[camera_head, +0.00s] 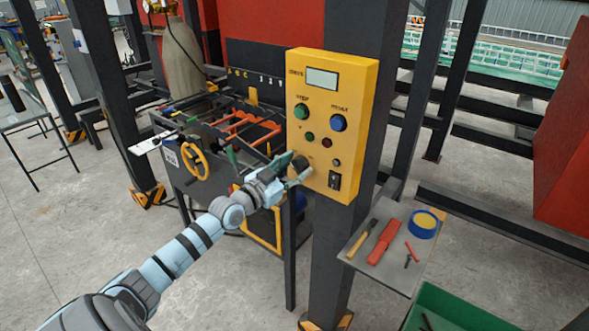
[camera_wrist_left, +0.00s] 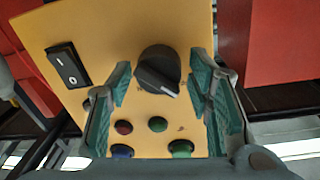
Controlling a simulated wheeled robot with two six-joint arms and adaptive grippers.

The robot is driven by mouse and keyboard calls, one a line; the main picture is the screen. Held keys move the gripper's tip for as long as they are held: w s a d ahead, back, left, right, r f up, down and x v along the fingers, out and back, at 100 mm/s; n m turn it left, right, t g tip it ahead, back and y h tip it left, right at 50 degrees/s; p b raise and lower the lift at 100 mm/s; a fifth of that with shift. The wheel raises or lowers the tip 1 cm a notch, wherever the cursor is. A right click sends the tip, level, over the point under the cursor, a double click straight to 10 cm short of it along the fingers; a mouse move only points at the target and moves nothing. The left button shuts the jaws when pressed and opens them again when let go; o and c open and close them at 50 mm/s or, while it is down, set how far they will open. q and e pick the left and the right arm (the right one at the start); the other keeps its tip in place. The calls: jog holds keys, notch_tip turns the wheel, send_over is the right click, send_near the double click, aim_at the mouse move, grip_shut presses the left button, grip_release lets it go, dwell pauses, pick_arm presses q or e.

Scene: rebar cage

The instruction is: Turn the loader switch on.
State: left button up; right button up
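A yellow control box (camera_head: 352,85) is mounted on a dark post. On its lower left is a black rotary knob (camera_wrist_left: 158,70), partly hidden by my left gripper in the head view. A light mark on the knob points to the lower right in the wrist view. A black rocker switch marked I and O (camera_head: 335,181) sits to the right of the knob; it also shows in the left wrist view (camera_wrist_left: 68,65). My left gripper (camera_head: 297,170) is open, with its teal fingers on either side of the knob and gaps visible. My right gripper is out of view.
Green (camera_head: 301,111) and blue (camera_head: 338,123) buttons and small round lamps sit above the knob. A small shelf (camera_head: 407,273) with tools and a blue-rimmed yellow roll (camera_head: 424,223) lies below right. A machine with a yellow handwheel (camera_head: 194,160) stands behind my left arm.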

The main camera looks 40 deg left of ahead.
pick_arm(q)
jog(key=c, duration=0.8)
jog(key=shift+o, duration=0.2)
jog(key=shift+m, duration=0.3)
jog(key=m+b, duration=0.3)
jog(key=m, duration=0.1)
jog(key=shift+d+f, duration=0.1)
jog(key=shift+f, duration=0.05)
jog(key=m+b, duration=0.2)
jog(key=m, duration=0.1)
jog(key=shift+m, duration=0.4)
jog(key=m, duration=0.1)
jog(key=m+b, duration=0.1)
jog(key=m, duration=0.1)
jog(key=shift+r+m+g+y, duration=0.2)
jog(key=shift+m+g+y, duration=0.1)
jog(key=m, duration=0.5)
jog(key=shift+d, duration=0.1)
